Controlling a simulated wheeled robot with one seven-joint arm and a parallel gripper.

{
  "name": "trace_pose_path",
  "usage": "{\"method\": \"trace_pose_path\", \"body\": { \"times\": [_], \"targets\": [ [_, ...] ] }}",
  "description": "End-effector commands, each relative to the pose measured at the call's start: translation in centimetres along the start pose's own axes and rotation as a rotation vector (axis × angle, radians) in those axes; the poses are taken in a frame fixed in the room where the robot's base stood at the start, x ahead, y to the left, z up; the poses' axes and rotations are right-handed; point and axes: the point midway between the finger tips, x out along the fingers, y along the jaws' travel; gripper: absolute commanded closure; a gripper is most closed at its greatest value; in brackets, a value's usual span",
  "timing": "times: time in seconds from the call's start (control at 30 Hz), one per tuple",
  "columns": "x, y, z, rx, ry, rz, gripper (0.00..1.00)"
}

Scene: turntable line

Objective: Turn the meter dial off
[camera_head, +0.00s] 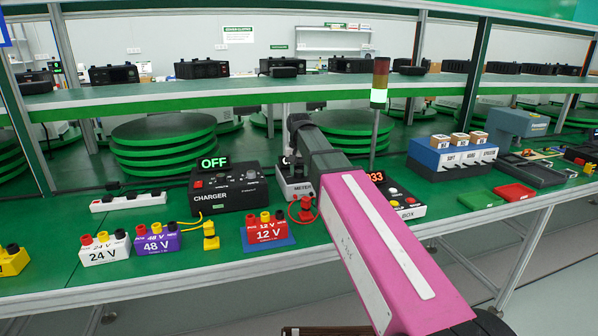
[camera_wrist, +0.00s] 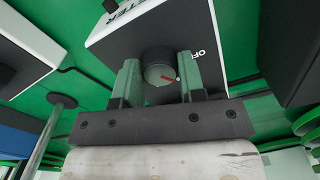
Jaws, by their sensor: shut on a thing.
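The meter (camera_head: 291,188) is a white box with a dark face on the green bench, partly hidden behind my arm in the head view. In the wrist view the meter (camera_wrist: 205,35) appears upside down, with its lettering and an OFF mark beside the dial. The dial (camera_wrist: 155,60) is a dark round knob with a red pointer line, which lies toward the right, below the OFF mark in the picture. My gripper (camera_wrist: 160,75) has one finger on each side of the dial and is shut on it. In the head view my arm hides the dial and fingers.
A black charger (camera_head: 232,190) showing a green OFF sign stands left of the meter. A red 12 V battery (camera_head: 266,231) is in front. A signal tower (camera_head: 379,85) rises behind my arm, and a control box (camera_head: 408,203) sits to the right.

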Motion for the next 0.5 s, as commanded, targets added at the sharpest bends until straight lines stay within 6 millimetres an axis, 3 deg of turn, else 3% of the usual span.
{"method": "trace_pose_path", "body": {
  "times": [0.5],
  "targets": [
    [-0.02, -0.01, 0.01, -0.451, 0.0, 0.0, 0.86]
  ]
}}
